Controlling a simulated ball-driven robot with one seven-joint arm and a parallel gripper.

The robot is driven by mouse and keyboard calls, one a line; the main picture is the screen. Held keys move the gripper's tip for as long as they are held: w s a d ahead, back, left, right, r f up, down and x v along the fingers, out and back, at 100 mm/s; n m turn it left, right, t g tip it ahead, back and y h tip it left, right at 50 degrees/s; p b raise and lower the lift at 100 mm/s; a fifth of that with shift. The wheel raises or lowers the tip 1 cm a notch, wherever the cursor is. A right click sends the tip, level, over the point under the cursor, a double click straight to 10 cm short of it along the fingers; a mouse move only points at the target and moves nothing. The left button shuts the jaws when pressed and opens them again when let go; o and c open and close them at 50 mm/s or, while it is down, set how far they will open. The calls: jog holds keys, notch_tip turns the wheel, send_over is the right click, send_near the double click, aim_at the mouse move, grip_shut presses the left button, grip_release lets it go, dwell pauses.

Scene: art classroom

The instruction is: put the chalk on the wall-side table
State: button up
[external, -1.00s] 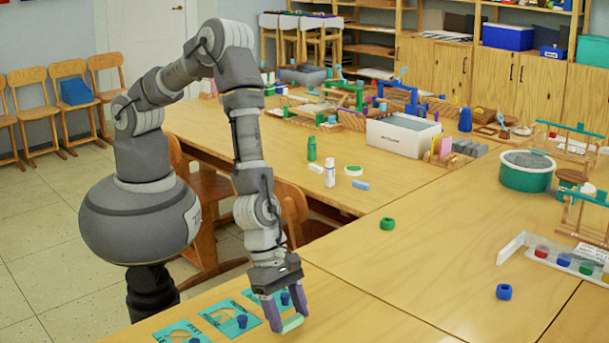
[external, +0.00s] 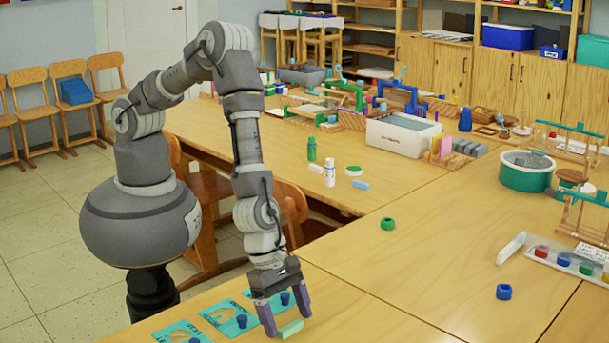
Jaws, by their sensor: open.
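A light green stick, which looks like the chalk (external: 291,329), lies at the near edge of the front table (external: 345,318). My gripper (external: 287,322) points down over it, open, with one purple finger on each side. The stick appears to rest on the tabletop, and the fingers look apart from it. Other small pieces, a white one (external: 316,168) and a light blue one (external: 361,185), lie on the long table (external: 230,138) behind, beside bottles.
Teal cards (external: 230,317) with dark blue pegs lie left of my gripper. A white bin (external: 402,135) stands farther back. The tabletop right of my gripper is clear.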

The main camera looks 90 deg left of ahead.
jog(key=p+v, duration=0.4)
jog(key=v, duration=0.7)
jog(key=shift+r, duration=0.25)
jog(key=w+a+r+m+t+h, duration=0.25)
jog(key=w+r+m, duration=0.4)
jog(key=r, duration=0.75)
jog(key=w+a+r+m+t+h, duration=0.1)
jog(key=w+a+r+m+t, duration=0.2)
jog(key=w+r, duration=0.9)
jog(key=s+a+r+m+t, duration=0.1)
jog(key=a+r+m, duration=0.35)
jog(key=r, duration=0.45)
jog(key=a+r+m+t+y, duration=0.1)
jog(key=a+r+m+t, duration=0.15)
jog(key=a+r, duration=0.5)
jog(key=s+a+r+m, duration=0.1)
jog(key=a+r+m, duration=0.3)
jog(key=r, duration=0.7)
jog(key=s+a+r+m+t+y, duration=0.1)
jog(key=s+a+r+m+y, duration=0.1)
jog(key=s+a+r, duration=0.3)
jog(key=s+a+r+m+t+y, duration=0.2)
jog(key=s+a+r, duration=0.4)
jog(key=a+r, duration=0.4)
jog(key=shift+r+m+y, duration=0.5)
jog(key=shift+m+y, duration=0.35)
jog(key=shift+m, duration=0.4)
